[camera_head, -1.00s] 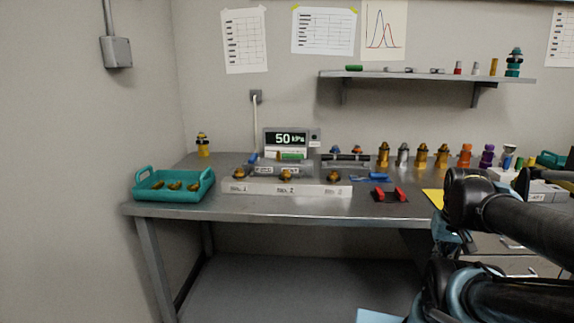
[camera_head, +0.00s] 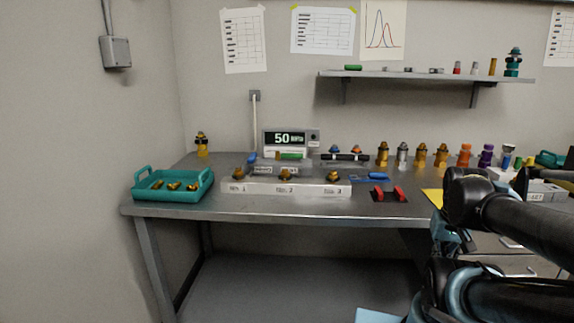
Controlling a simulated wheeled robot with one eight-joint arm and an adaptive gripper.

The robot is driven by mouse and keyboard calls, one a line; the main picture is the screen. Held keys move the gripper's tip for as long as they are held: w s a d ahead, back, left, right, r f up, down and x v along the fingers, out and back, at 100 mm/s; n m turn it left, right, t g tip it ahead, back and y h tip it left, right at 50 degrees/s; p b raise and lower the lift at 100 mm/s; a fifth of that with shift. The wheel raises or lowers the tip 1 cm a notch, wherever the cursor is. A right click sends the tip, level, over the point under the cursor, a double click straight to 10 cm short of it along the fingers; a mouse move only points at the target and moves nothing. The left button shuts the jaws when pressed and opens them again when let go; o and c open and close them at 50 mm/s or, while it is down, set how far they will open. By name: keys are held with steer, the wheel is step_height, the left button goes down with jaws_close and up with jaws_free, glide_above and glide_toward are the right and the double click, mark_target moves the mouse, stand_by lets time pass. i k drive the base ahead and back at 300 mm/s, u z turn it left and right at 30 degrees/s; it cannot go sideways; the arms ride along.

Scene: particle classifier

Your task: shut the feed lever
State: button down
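A small machine with a display (camera_head: 284,138) reading 50 stands at the back of the metal bench. On it are a green bar-shaped part (camera_head: 290,156) and a small blue part (camera_head: 252,158), either of which could be the feed lever. I cannot tell which is the lever or how it is set. In front is a light strip (camera_head: 285,188) with numbered labels and three brass-coloured pieces (camera_head: 286,174) along it. My arm shows at the right, apart from the machine; my gripper is not in view.
A teal tray (camera_head: 150,193) with brass-coloured pieces stands at the bench's left end. Two red blocks (camera_head: 398,193) on a dark pad and a blue tool (camera_head: 372,177) lie right of the strip. Several coloured fittings (camera_head: 420,155) line the back right. A shelf (camera_head: 425,75) hangs above.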

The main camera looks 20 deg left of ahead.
mark_target(252, 158)
steer(key=u, duration=1.45)
